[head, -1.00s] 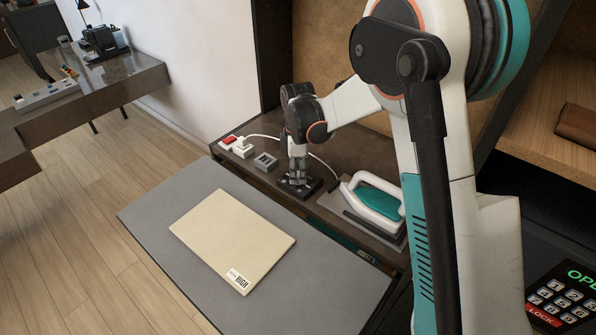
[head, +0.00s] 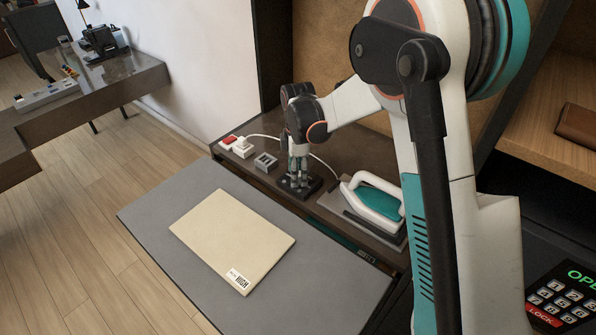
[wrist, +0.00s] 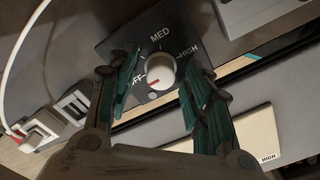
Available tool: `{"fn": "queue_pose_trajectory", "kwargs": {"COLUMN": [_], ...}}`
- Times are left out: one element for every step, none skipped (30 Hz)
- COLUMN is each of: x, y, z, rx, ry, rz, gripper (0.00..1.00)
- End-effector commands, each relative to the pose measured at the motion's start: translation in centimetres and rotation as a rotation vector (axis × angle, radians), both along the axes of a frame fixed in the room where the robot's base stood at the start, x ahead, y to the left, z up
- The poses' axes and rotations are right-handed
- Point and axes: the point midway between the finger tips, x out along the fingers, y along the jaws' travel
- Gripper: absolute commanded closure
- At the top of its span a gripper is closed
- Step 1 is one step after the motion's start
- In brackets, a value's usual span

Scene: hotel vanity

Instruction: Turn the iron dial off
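The iron dial (wrist: 161,73) is a round white knob on a dark panel marked OFF, MED and HIGH, seen in the wrist view. A red mark shows on the knob's lower edge, near the OFF side. My gripper (wrist: 156,68) is over the panel, with one teal finger on each side of the knob. The fingers are spread, and gaps show between them and the knob. In the head view my gripper (head: 297,182) points down at the dark dial base (head: 312,191), and it hides the knob. The iron (head: 374,201), white and teal, rests just right of the base.
A white plug (head: 243,148) with a cord, a red switch (head: 228,141) and a grey socket (head: 265,161) sit left of my gripper. A beige folder (head: 228,238) marked HIGH lies on the grey board (head: 150,215) in front. A keypad (head: 563,300) is at lower right.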

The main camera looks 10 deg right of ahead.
Motion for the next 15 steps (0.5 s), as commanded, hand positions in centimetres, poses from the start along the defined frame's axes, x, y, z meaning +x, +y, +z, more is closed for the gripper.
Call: {"fn": "queue_pose_trajectory", "kwargs": {"x": [0.0,0.0,0.0,0.0,0.0,0.0,0.0,0.0,0.0,0.0,0.0,-0.1,-0.1,-0.1,-0.1], "y": [0.0,0.0,0.0,0.0,0.0,0.0,0.0,0.0,0.0,0.0,0.0,0.0,0.0,0.0,0.0], "z": [0.0,0.0,0.0,0.0,0.0,0.1,0.2,0.4,0.8,1.1,1.6,2.2,2.8,3.4,4.2], "rx": [0.000,0.000,0.000,0.000,0.000,0.000,0.000,0.000,0.000,0.000,0.000,0.000,0.000,0.000,0.000], "ry": [0.000,0.000,0.000,0.000,0.001,0.001,0.001,0.001,0.001,0.001,0.001,0.001,0.001,0.001,0.001], "rz": [0.000,0.000,0.000,0.000,0.000,0.000,0.000,0.000,0.000,0.000,0.000,0.000,0.000,0.000,0.000], "gripper": [0.54,0.54,0.54,0.54,0.54,0.54,0.54,0.54,0.54,0.54,0.54,0.54,0.54,0.54,0.54]}}
